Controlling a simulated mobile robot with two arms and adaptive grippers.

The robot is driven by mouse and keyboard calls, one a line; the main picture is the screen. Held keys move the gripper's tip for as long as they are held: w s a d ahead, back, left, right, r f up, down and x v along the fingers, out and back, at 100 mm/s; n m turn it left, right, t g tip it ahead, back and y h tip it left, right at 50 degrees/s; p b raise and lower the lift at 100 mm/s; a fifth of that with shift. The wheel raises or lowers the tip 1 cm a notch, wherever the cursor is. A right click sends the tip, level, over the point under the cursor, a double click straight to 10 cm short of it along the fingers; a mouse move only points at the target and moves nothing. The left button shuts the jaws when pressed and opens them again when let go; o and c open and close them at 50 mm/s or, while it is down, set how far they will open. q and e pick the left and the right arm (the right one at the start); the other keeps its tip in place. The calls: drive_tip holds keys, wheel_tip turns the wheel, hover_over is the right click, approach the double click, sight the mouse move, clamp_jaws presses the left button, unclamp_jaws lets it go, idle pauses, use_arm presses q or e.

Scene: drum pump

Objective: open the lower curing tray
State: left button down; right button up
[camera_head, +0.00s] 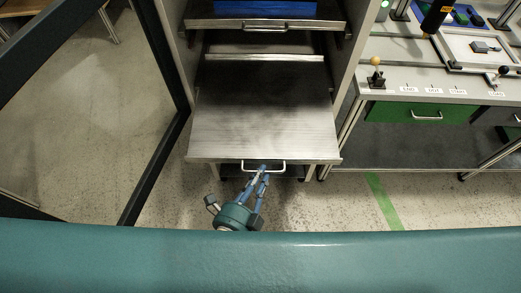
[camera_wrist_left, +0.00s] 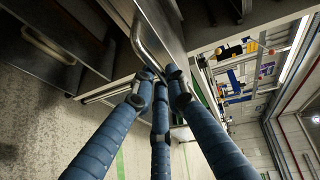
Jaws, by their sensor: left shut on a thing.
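The lower curing tray (camera_head: 264,120) is a flat metal sheet that stands out from the cabinet, in the middle of the head view. Its bar handle (camera_head: 280,165) is on its front edge. My left gripper (camera_head: 262,171) reaches up from below and is shut on this handle. In the left wrist view, the blue fingers (camera_wrist_left: 160,75) close around the bent metal bar (camera_wrist_left: 146,48). The fingers hide part of the bar. My right gripper is not in view.
An upper tray (camera_head: 215,23) with a blue item (camera_head: 265,8) is above. At the right stands a workbench (camera_head: 420,83) with a green drawer (camera_head: 418,113). A dark frame (camera_head: 165,60) stands at the left. The floor (camera_head: 340,205) in front is clear.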

use_arm(q)
drive_tip(key=shift+s, duration=1.3)
drive_tip(key=c, duration=1.7)
unclamp_jaws()
drive_tip(key=v, duration=1.2)
